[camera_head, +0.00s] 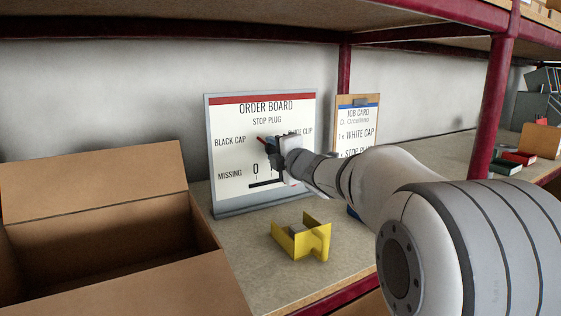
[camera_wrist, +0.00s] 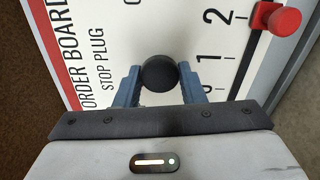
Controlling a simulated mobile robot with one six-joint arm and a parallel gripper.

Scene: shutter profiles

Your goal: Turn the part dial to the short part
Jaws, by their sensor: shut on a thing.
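The white order board (camera_head: 228,160) stands upright on the shelf. Its dial labels read STOP PLUG at the top, BLACK CAP at the left and a partly hidden one ending in CLIP at the right. The dial's round black knob (camera_wrist: 159,73) sits between the blue fingers of my gripper (camera_wrist: 155,82), which is shut on it. In the head view my gripper (camera_head: 277,150) covers most of the dial. A short red piece, perhaps the pointer, shows at its upper left, on the BLACK CAP side. The wrist view does not show the pointer.
A red slider knob (camera_wrist: 277,18) sits on the board's MISSING scale. A job card (camera_head: 356,115) stands behind my arm, partly hidden. A yellow bracket-shaped holder (camera_head: 300,240) lies on the shelf below my gripper. An open cardboard box (camera_head: 95,190) fills the left; a red post (camera_head: 495,90) stands right.

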